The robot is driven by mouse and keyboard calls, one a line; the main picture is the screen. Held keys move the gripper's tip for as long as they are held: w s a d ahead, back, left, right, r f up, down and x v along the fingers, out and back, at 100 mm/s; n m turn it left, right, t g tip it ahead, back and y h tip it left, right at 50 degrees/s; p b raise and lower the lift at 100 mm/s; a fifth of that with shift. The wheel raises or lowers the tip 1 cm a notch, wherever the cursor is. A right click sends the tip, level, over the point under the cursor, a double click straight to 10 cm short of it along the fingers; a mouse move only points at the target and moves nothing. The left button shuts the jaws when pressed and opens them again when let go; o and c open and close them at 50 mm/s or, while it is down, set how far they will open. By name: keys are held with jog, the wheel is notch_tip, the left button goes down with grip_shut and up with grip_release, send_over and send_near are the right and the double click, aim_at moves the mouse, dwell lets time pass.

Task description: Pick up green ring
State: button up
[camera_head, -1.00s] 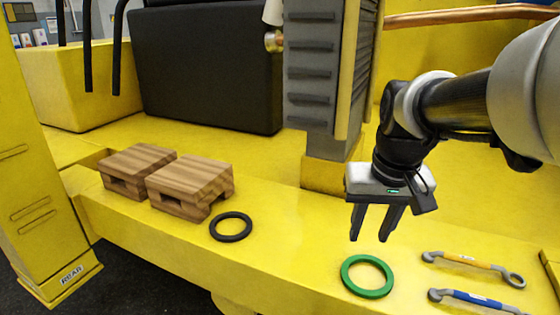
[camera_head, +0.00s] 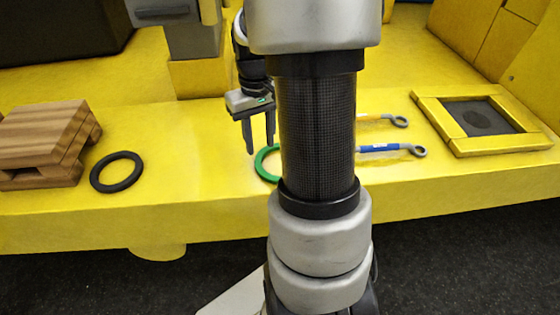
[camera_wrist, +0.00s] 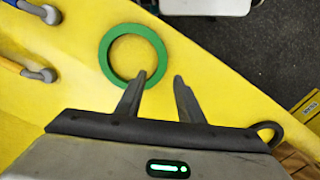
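The green ring (camera_head: 261,164) lies flat on the yellow beam; my arm hides its right part in the head view. In the wrist view the whole ring (camera_wrist: 104,52) shows, apart from a bit of its lower right rim behind a fingertip. My gripper (camera_head: 260,150) is open and empty, fingers pointing down, close to the ring in the head view. In the wrist view, one fingertip of my gripper (camera_wrist: 159,78) overlaps the ring's lower right rim and the other is just outside it. The height gap is hard to tell.
A black ring (camera_head: 117,172) and wooden blocks (camera_head: 45,135) lie to the left. An orange-handled wrench (camera_head: 398,120) and a blue-handled wrench (camera_head: 385,148) lie right of the ring. A yellow square frame (camera_head: 452,130) is further right. The beam's front edge drops to dark floor.

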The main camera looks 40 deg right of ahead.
aim_at(261, 169)
notch_tip(261, 169, down, 3)
jog(key=shift+f, duration=0.1)
jog(key=shift+s+a+f, duration=0.1)
jog(key=shift+a+f, duration=0.05)
jog(key=shift+f, duration=1.2)
jog(key=shift+s+a+f, duration=0.1)
jog(key=shift+f, duration=1.2)
grip_shut()
